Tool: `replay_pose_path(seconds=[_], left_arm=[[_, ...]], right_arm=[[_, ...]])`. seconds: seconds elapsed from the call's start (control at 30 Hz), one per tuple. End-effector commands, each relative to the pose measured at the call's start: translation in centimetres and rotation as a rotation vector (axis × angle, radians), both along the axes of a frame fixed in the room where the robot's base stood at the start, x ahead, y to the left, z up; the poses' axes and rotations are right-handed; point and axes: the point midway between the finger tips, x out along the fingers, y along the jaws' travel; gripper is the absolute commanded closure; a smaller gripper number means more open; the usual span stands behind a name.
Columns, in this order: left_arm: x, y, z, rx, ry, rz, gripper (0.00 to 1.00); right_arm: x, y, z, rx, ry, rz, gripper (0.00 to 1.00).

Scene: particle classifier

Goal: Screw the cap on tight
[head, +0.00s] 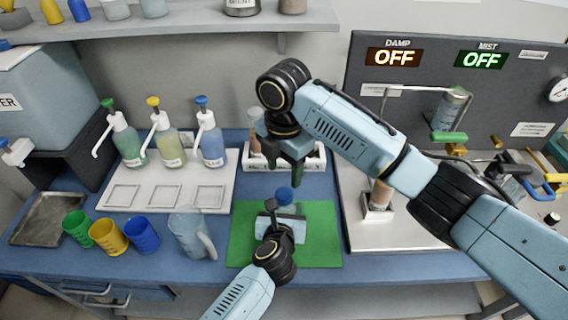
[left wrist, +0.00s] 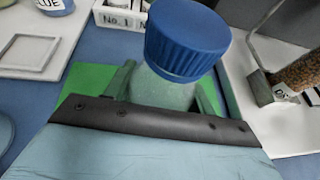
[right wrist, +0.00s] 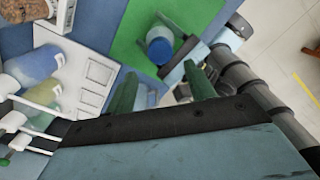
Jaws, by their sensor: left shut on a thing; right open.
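A bottle with a ribbed blue cap (head: 285,194) stands over the green mat (head: 320,240). In the left wrist view the blue cap (left wrist: 187,40) sits on top of the pale green, translucent bottle (left wrist: 160,90). My left gripper (head: 284,212) is shut on the bottle body, below the cap. My right gripper (head: 290,165) is open and empty, above the cap with its fingers pointing down. In the right wrist view the cap (right wrist: 160,50) shows beyond the open fingers, apart from them. Whether the cap is seated tight cannot be seen.
Three pump bottles stand on a white tray (head: 180,207) at left. Green, yellow and blue cups (head: 108,236) and a clear jug (head: 190,232) stand in front. A white rack (head: 310,160) is behind the mat. A panel with a metal plate (head: 400,238) is at right.

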Motion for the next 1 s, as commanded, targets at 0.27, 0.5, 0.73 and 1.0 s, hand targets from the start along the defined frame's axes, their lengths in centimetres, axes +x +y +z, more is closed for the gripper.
replay_pose_path(seconds=[0.27, 0.5, 0.73, 1.0], left_arm=[[0.0, 0.0, 0.0, 0.000, 0.000, -0.001, 1.00], [0.0, 0.0, 0.0, 0.000, 0.000, -0.001, 1.00], [0.0, 0.0, 0.0, 0.000, 0.000, -0.001, 1.00], [0.0, 0.0, 0.0, 0.000, 0.000, -0.001, 1.00]], right_arm=[[-0.1, -0.1, -4.4, -0.003, 0.004, -0.001, 0.46], [-0.1, 0.0, -6.9, -0.001, 0.003, -0.001, 0.46], [0.0, 0.0, -7.4, -0.001, 0.001, 0.000, 0.46], [0.0, 0.0, -7.3, -0.001, 0.001, -0.001, 0.63]])
